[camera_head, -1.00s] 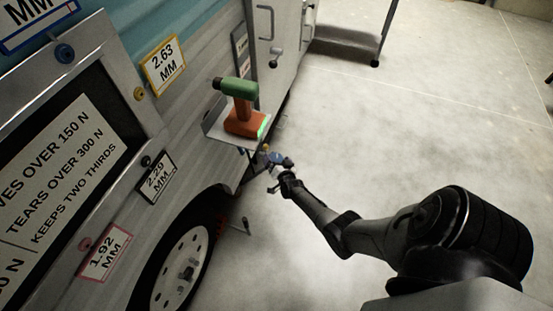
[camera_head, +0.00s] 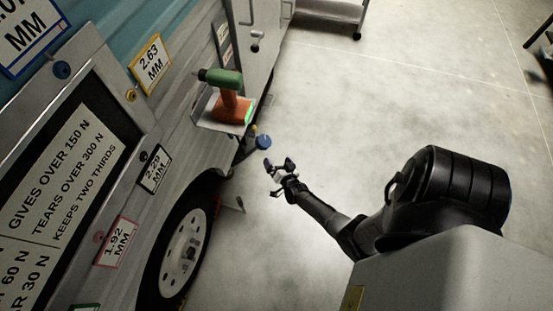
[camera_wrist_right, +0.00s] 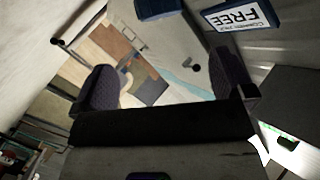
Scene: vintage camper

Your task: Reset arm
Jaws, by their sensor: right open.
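My right gripper (camera_head: 279,166) is open in the head view, over the floor just right of the camper's side. Its dark fingers also stand wide apart in the right wrist view (camera_wrist_right: 165,82), with nothing between them. A blue knob (camera_head: 263,142) sits just beyond the fingertips, under a small shelf, and appears apart from them. My left gripper is not in view.
An orange and green drill (camera_head: 232,103) stands on the shelf (camera_head: 209,108) on the camper's side. Tags, a sign panel (camera_head: 50,185) and a wheel (camera_head: 184,248) are along the left.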

